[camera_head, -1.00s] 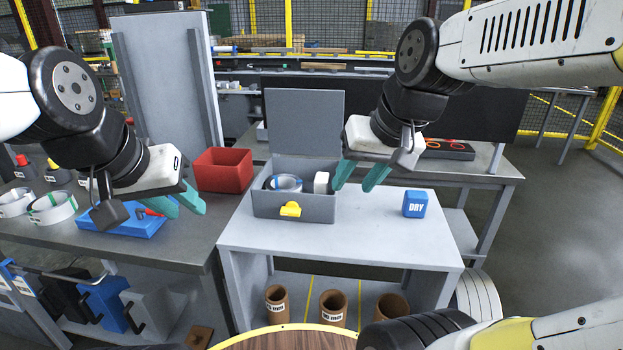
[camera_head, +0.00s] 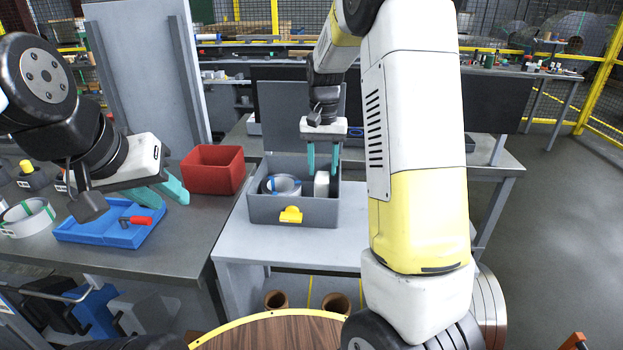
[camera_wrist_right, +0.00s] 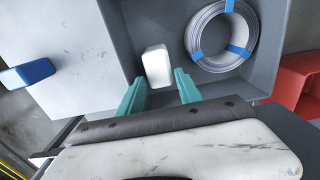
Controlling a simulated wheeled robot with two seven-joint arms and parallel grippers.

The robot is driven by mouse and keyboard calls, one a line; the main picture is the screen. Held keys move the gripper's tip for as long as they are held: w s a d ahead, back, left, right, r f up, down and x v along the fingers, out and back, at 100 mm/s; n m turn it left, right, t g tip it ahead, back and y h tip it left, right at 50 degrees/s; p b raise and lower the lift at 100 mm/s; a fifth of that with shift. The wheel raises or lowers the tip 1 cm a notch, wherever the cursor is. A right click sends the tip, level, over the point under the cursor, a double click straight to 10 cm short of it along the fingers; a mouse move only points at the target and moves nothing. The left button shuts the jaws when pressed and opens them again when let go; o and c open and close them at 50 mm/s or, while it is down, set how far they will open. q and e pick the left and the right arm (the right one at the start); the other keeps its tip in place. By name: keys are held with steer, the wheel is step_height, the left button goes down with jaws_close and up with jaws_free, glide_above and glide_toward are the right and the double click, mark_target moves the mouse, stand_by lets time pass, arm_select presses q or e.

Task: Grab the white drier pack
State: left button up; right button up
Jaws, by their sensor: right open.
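The white drier pack (camera_head: 321,184) stands in the right part of a grey open box (camera_head: 262,210) on the light table. In the right wrist view the white pack (camera_wrist_right: 157,66) lies just beyond the fingertips, roughly in line with the gap between them. My right gripper (camera_head: 322,172) points down over the box with its teal fingers apart, one on either side of the pack in the head view. My left gripper (camera_head: 180,197) hangs over the left bench, fingers apart and empty.
A steel strip coil with blue tape (camera_head: 281,186) lies beside the pack in the box, whose lid stands up behind. A red bin (camera_head: 214,170) and a blue tray (camera_head: 110,232) are to the left. A blue block (camera_wrist_right: 27,74) shows in the wrist view.

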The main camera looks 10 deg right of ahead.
mark_target(322, 187)
steer(key=f, duration=0.6)
steer(key=shift+s+a+f, duration=0.1)
steer(key=shift+s+f, duration=0.1)
steer(key=shift+s, duration=0.15)
steer(key=shift+c, duration=0.4)
